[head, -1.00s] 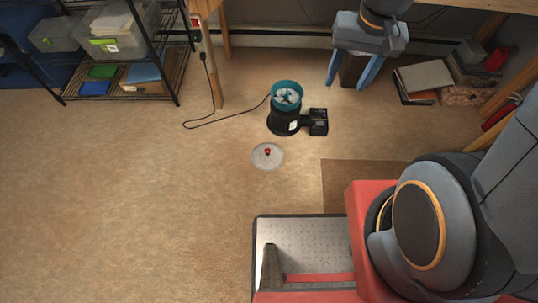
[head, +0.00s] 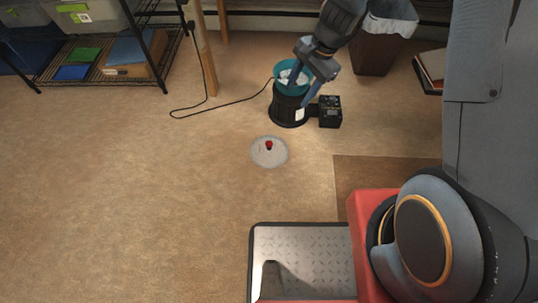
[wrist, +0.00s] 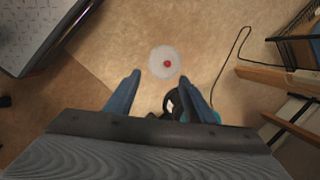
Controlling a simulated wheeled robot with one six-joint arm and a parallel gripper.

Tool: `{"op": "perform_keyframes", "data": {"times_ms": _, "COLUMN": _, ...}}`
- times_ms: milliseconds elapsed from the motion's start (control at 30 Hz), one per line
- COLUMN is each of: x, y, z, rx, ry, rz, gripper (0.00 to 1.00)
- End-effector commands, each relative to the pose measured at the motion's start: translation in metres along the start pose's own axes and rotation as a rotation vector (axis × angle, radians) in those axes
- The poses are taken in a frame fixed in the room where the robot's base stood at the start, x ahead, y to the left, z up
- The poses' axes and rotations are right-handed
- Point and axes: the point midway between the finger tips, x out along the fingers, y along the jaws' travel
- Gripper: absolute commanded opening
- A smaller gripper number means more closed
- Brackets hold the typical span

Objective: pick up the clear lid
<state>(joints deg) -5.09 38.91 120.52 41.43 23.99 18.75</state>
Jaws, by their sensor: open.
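The clear lid (head: 269,152) is a round, see-through disc with a red knob. It lies flat on the tan floor in front of the black and teal machine. It also shows in the wrist view (wrist: 165,62), beyond my fingertips and between their lines. My gripper (head: 300,88) has blue fingers and is above the machine in the head view, apart from the lid. In the wrist view my gripper (wrist: 172,84) is open with nothing between its fingers.
The black machine with a teal bowl (head: 290,97) stands just behind the lid, with a black box (head: 330,111) at its right. A cord runs left past a wooden post (head: 204,50). A wire shelf (head: 110,75) is at the back left. Floor left of the lid is clear.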

Motion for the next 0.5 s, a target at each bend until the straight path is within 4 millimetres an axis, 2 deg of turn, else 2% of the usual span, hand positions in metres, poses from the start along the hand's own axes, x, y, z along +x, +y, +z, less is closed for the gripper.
{"op": "perform_keyframes", "data": {"times_ms": 33, "x": 0.034, "y": -0.004, "z": -0.009, "rx": 0.036, "ry": -0.01, "rz": 0.0, "gripper": 0.49}}
{"op": "perform_keyframes", "data": {"times_ms": 500, "x": 0.251, "y": -0.041, "z": -0.064, "rx": 0.42, "ry": -0.078, "rz": -0.027, "gripper": 0.49}}
